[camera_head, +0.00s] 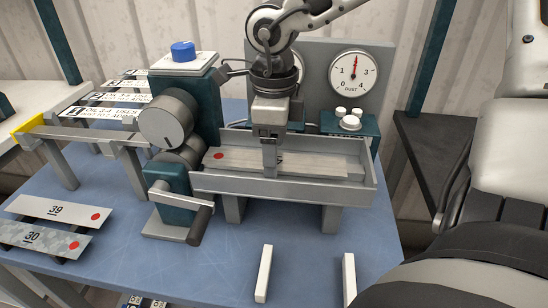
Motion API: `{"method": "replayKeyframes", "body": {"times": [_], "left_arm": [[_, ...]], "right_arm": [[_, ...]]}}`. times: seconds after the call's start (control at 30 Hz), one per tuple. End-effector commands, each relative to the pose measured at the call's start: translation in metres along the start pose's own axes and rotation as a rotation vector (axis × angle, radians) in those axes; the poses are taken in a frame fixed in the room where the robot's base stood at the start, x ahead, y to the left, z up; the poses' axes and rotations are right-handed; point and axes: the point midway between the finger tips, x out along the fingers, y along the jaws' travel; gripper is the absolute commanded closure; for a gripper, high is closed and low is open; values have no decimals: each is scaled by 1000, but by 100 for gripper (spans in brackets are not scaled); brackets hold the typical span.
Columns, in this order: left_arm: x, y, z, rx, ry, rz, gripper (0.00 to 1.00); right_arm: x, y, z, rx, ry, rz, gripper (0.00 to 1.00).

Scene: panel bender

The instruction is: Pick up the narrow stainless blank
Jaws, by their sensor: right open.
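A long, narrow grey metal blank (325,165) with a red dot at its left end lies in the grey trough (285,188) of the bending machine. A number on it is mostly hidden behind my gripper. My right gripper (269,170) comes down from above, open, with its fingers at the middle of this blank. I cannot tell whether they touch it. Two other blanks lie at the left: a plain one marked 39 (58,210) and a mottled one marked 30 (42,240), each with a red dot. My left gripper is not in view.
The teal machine housing (200,100) with rollers and a crank handle (199,225) stands left of the trough. A dust gauge (353,73) is on the panel behind. Labelled strips (112,100) lie at the back left. Two white bars (263,273) are at the front of the blue table (300,245).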

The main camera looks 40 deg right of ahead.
Motion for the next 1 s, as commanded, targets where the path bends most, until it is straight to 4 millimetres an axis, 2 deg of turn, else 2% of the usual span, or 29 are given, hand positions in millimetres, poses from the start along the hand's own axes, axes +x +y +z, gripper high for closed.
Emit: {"method": "replayKeyframes", "body": {"times": [0.23,0.27,0.4,0.43,0.77,1.0], "left_arm": [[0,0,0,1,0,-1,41],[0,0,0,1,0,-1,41],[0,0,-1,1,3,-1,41],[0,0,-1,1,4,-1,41],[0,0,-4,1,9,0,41],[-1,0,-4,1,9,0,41]], "right_arm": [[2,0,0,0,0,0,29],[2,0,0,0,0,0,35],[2,0,0,0,0,0,74],[2,0,0,0,0,0,78],[0,0,0,0,-1,-1,79],[-22,-1,1,1,-4,-4,79]]}}
